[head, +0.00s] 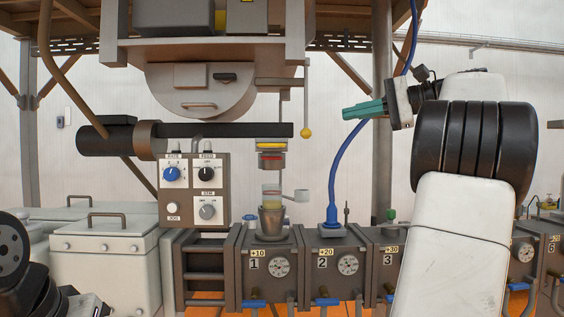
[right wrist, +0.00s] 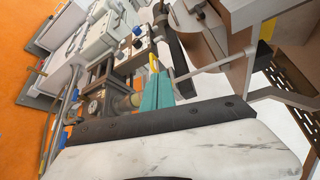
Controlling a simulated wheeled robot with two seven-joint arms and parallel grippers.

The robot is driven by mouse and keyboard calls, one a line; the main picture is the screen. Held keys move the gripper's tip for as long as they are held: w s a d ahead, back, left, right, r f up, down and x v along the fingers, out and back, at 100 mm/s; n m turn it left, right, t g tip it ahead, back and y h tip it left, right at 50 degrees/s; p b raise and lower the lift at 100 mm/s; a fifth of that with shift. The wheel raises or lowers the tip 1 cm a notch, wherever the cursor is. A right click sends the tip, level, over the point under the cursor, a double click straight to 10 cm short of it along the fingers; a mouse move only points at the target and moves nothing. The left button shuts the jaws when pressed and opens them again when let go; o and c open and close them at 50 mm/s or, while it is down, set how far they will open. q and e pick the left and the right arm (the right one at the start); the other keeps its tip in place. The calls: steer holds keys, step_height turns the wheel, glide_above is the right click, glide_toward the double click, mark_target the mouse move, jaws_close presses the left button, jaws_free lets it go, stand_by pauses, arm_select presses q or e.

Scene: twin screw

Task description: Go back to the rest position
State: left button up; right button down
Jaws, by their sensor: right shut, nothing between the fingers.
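My right gripper (head: 357,110) is raised in the upper right of the head view, with its teal fingers pointing left. It is shut with nothing in it, and hangs in the air in front of a blue hose (head: 352,150). In the right wrist view its teal fingers (right wrist: 155,92) lie together, with the machine behind them. Part of my left arm (head: 35,285) shows at the lower left of the head view. I see no fingers of the left gripper there.
A control box (head: 194,218) with knobs stands left of centre. A row of numbered units (head: 262,284) with gauges runs along the front. A cup (head: 271,220) sits on unit 1 below a nozzle. White lidded boxes (head: 105,265) stand at the left. A yellow-tipped lever (head: 306,132) hangs near centre.

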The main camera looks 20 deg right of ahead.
steer(key=shift+a, duration=0.1)
steer(key=s+a+f+n+g+h, duration=0.3)
steer(key=a+f+g+h, duration=0.1)
steer(key=a+f, duration=1.2)
steer(key=s+a+f+n+h, duration=0.1)
steer(key=s+a+f+n, duration=0.1)
steer(key=f, duration=0.5)
steer(key=s+a+f+n+h, duration=0.2)
steer(key=s+f+n, duration=0.2)
steer(key=s+f, duration=0.2)
steer(key=s+a+f+n+g+h, duration=0.1)
steer(key=s+a+f+n+h, duration=0.1)
steer(key=s+f, duration=0.3)
step_height(320, 180, down, 4)
steer(key=shift+a+f+n, duration=0.1)
steer(key=shift+a+n, duration=0.1)
steer(key=shift+n, duration=0.6)
